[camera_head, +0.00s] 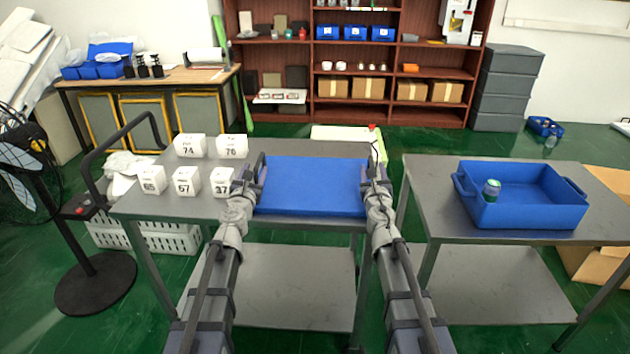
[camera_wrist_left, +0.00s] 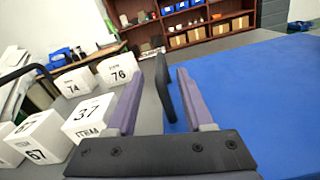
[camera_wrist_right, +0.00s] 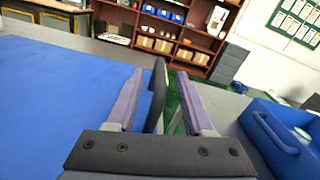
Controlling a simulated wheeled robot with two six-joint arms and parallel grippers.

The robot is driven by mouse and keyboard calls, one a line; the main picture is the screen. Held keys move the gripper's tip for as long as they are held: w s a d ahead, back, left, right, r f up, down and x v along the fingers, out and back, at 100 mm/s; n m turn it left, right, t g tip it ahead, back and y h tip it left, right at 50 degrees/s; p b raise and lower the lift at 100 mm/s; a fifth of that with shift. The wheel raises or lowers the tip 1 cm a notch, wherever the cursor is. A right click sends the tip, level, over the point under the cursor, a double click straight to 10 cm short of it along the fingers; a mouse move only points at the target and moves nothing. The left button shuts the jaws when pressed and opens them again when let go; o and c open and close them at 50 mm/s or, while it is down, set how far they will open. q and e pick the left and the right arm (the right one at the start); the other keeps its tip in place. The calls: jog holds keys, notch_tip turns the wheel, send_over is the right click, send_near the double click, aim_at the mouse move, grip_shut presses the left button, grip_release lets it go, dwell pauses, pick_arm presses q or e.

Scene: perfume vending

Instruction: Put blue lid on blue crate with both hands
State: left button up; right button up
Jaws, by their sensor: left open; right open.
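The blue lid (camera_head: 312,188) lies flat at the right part of the left metal table. A dark upright handle shows at its left edge in the left wrist view (camera_wrist_left: 164,88) and another at its right edge in the right wrist view (camera_wrist_right: 157,92). My left gripper (camera_head: 253,177) is open with its fingers either side of the left handle. My right gripper (camera_head: 376,176) is open with its fingers either side of the right handle. The blue crate (camera_head: 540,217) stands open on the right table, with a green-capped bottle (camera_head: 491,190) inside.
Several white numbered boxes (camera_head: 190,145) stand left of the lid. A gap separates the left table (camera_head: 140,206) from the right table (camera_head: 430,210). Bare table lies left of the crate.

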aim_at(258, 163)
pick_arm(q)
jog(key=w, duration=0.5)
jog(key=shift+d, duration=0.25)
pick_arm(e)
jog(key=w, duration=0.5)
jog(key=shift+d, duration=0.25)
pick_arm(q)
jog(key=shift+c, duration=0.3)
pick_arm(e)
jog(key=shift+c, duration=0.3)
pick_arm(q)
jog(key=c, duration=0.7)
pick_arm(e)
jog(key=c, duration=0.7)
pick_arm(q)
grip_shut()
pick_arm(e)
grip_shut()
pick_arm(q)
jog(key=shift+a, duration=0.15)
